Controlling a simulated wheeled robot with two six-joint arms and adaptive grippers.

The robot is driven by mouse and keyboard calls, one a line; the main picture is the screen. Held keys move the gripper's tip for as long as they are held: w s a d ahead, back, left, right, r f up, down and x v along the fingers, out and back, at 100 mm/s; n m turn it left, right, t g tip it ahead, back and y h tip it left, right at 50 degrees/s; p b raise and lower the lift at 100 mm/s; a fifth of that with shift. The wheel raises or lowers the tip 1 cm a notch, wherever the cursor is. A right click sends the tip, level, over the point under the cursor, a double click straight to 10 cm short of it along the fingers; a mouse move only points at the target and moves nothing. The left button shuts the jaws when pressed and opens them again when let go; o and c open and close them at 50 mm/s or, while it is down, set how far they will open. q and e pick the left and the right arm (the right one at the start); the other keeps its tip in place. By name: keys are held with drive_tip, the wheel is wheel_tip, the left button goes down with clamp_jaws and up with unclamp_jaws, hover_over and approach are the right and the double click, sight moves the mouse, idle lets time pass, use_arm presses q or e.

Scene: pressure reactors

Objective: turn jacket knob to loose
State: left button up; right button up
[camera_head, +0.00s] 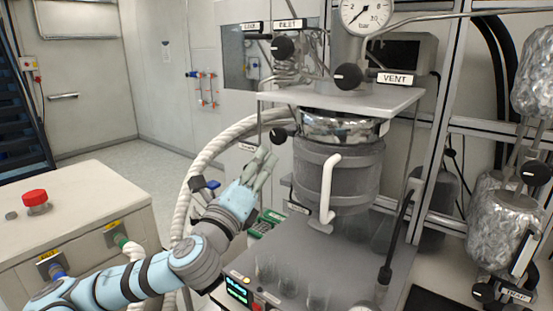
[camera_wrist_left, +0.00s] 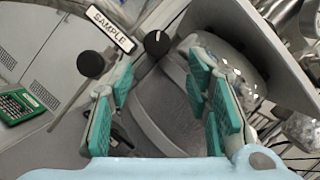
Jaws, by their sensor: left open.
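My left gripper (camera_head: 263,160) is open and empty, just left of the grey jacketed vessel (camera_head: 312,175). A black round knob (camera_head: 278,136) sits just above and right of its fingertips, apart from them. In the left wrist view the teal-padded fingers of my left gripper (camera_wrist_left: 160,78) stand wide apart. A black knob with a white mark (camera_wrist_left: 157,43) shows beyond the gap between them. Another black knob (camera_wrist_left: 91,64) is left of the fingers, below the SAMPLE label (camera_wrist_left: 110,30). No jacket label is legible, so I cannot tell which knob is the jacket one. My right gripper is not in view.
A shelf plate (camera_head: 345,97) with a gauge (camera_head: 366,14) and the VENT knob (camera_head: 348,76) is above the vessel. A white handle (camera_head: 328,185) stands in front of it. Glass beakers (camera_head: 290,285) stand below. White hoses (camera_head: 195,165) curve behind my arm.

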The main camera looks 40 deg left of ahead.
sight(276, 138)
use_arm(q)
drive_tip(key=p+x, duration=0.4)
drive_tip(key=x, duration=0.6)
drive_tip(key=shift+w+a, duration=0.1)
drive_tip(key=shift+w, duration=0.25)
drive_tip(key=shift+w+a+p, duration=0.1)
drive_tip(key=shift+w+p, duration=0.2)
drive_tip(key=shift+w, duration=0.1)
drive_tip(key=shift+a, duration=0.1)
drive_tip(key=shift+w, duration=0.1)
drive_tip(key=shift+c, duration=0.2)
